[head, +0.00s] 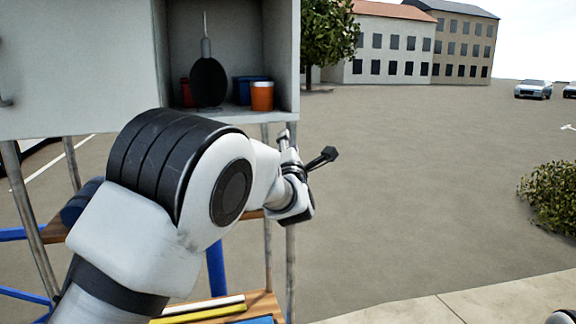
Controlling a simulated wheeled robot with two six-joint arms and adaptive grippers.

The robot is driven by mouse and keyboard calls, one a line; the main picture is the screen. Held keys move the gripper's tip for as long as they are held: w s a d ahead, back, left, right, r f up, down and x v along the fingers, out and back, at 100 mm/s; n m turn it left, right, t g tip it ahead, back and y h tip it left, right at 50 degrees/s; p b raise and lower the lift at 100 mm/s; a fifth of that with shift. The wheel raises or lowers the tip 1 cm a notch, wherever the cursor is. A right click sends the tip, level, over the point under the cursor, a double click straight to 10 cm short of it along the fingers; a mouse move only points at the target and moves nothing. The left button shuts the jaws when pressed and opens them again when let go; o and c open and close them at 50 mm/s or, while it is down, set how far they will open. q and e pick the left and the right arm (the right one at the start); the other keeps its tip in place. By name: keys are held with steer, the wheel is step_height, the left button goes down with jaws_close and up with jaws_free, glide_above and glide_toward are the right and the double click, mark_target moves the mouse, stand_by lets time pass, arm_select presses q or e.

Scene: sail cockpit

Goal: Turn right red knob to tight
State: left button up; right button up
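No red knob that I can make out as the task's right knob shows in the head view. My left arm comes in from the lower left and bends over in front of a shelf unit. My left gripper (305,150) is at its far end, beside the unit's right post. Its two fingers look spread apart, with nothing seen between them, so it looks open and empty. Only a small white piece, likely of my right arm, shows in the bottom right corner. My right gripper is out of view.
The grey cabinet (80,70) has an open bay with a dark round paddle-like thing (208,82), an orange cup (262,96) and a blue container (243,88). Below is a wooden shelf (262,303). Open paved ground (420,190) lies right, with a bush (552,195).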

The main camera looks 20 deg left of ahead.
arm_select(q)
steer(key=shift+m+g+h, duration=0.3)
steer(key=shift+m, duration=0.4)
step_height(320, 180, down, 4)
steer(key=shift+s+a+f, duration=0.1)
steer(key=shift+a, duration=0.05)
